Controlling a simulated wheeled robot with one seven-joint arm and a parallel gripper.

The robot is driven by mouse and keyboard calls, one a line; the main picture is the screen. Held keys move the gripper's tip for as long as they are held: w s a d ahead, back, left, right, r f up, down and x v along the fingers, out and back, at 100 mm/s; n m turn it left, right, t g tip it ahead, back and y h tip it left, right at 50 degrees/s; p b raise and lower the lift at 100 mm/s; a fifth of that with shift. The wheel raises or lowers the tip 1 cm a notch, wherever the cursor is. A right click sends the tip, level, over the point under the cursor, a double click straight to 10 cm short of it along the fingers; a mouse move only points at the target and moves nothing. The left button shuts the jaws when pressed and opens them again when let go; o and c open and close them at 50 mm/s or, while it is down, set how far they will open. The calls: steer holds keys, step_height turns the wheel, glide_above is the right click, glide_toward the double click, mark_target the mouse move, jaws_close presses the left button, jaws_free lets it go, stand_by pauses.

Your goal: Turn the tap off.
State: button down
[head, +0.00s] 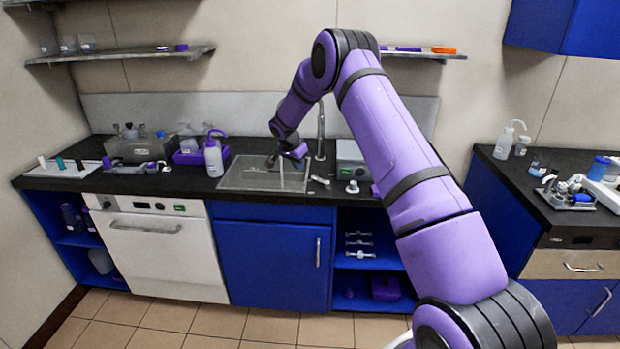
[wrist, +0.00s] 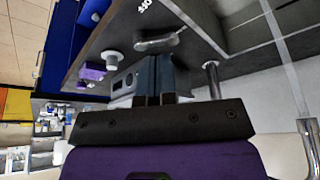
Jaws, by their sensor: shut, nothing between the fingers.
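The tap's upright metal pipe (head: 321,130) stands behind the sink (head: 240,178). A short metal post, likely its base, shows in the wrist view (wrist: 212,75). A thin pale vertical strip (head: 281,175) over the basin looks like running water; a long pale strip (wrist: 285,65) shows at the wrist view's right. A small grey lever-like piece (head: 320,180) lies on the counter right of the sink; it appears just beyond my fingertips in the wrist view (wrist: 160,42). My gripper (wrist: 155,97) is shut and empty. Its exact gap to the lever cannot be told.
A grey device (head: 350,152) and a white knob-like piece (head: 352,187) stand right of the sink. A white wash bottle (head: 213,158) and purple tray (head: 188,156) stand to its left. A shelf (head: 420,55) hangs above. The floor in front is clear.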

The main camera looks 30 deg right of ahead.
steer(key=shift+f, duration=0.1)
steer(key=x, duration=0.9)
steer(key=shift+f, duration=0.1)
steer(key=d, duration=0.1)
steer(key=w+d, duration=0.1)
steer(key=d, duration=0.1)
steer(key=shift+w+d+f, duration=0.15)
steer(key=shift+d+f, duration=0.1)
steer(key=shift+f, duration=0.1)
steer(key=shift+w+d, duration=0.1)
steer(key=shift+d, duration=0.15)
steer(key=shift+r, duration=0.1)
steer(key=shift+w+d+m, duration=0.1)
steer(key=shift+w+m, duration=0.05)
steer(key=shift+m, duration=0.15)
